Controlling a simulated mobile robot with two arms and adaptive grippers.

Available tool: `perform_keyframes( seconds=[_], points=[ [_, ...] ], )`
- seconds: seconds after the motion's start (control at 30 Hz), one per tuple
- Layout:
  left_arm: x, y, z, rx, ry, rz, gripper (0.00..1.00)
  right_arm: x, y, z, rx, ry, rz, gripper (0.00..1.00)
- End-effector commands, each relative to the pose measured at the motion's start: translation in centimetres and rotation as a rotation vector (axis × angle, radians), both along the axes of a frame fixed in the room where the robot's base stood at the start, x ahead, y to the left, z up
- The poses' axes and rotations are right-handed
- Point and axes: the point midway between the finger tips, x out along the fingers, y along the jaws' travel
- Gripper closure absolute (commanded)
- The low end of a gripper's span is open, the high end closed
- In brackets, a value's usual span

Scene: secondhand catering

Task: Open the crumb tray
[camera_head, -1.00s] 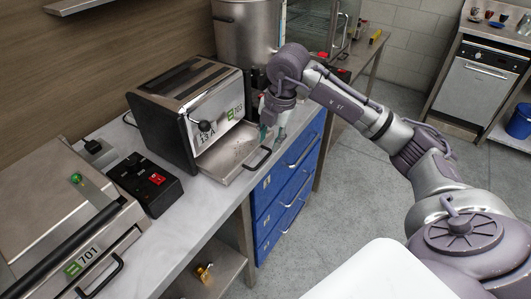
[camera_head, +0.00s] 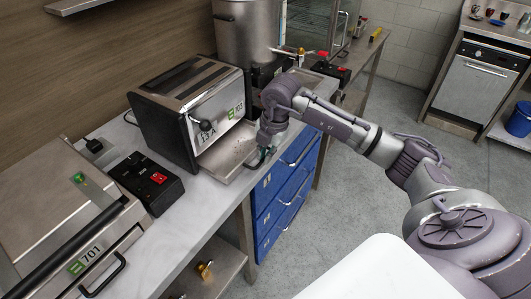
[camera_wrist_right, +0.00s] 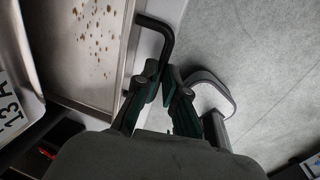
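The crumb tray (camera_head: 226,158) is a shallow metal tray sticking out of the front of the steel toaster (camera_head: 190,105) marked 703. Brown crumbs dot its floor in the right wrist view (camera_wrist_right: 92,38). Its black bar handle (camera_wrist_right: 160,27) runs along the outer edge. My right gripper (camera_head: 264,153) is at this handle. In the right wrist view, its dark green fingers (camera_wrist_right: 164,80) are close together with the handle running in between them. Part of the handle is hidden behind the fingers. My left gripper is not in view.
Blue drawers (camera_head: 285,200) with a bar handle (camera_wrist_right: 212,92) lie just below the tray. A black box with a red switch (camera_head: 147,185) and a press marked 701 (camera_head: 70,225) stand to the left. A large steel pot (camera_head: 245,35) stands behind. Floor at right is clear.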

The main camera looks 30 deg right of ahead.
Motion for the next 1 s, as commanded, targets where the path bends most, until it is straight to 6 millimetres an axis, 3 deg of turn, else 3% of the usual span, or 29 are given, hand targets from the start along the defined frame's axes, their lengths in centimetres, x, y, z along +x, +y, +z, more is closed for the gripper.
perform_keyframes(
  seconds=[0.37,0.6,0.83,0.87,1.0],
  points=[
    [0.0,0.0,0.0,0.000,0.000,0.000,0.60,-0.1,-0.1,0.0,-0.001,-0.001,0.000,1.00],
    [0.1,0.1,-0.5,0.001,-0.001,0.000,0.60,-2.1,-1.0,0.0,-0.003,-0.001,0.000,1.00],
    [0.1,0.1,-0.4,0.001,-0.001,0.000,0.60,-2.1,-0.9,0.1,-0.001,-0.002,0.000,1.00],
    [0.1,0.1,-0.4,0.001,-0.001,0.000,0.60,-2.1,-0.9,0.1,-0.001,-0.002,0.000,0.86],
    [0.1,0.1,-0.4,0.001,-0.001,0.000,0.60,-2.1,-0.9,0.1,-0.001,-0.001,0.000,0.65]
  ],
)
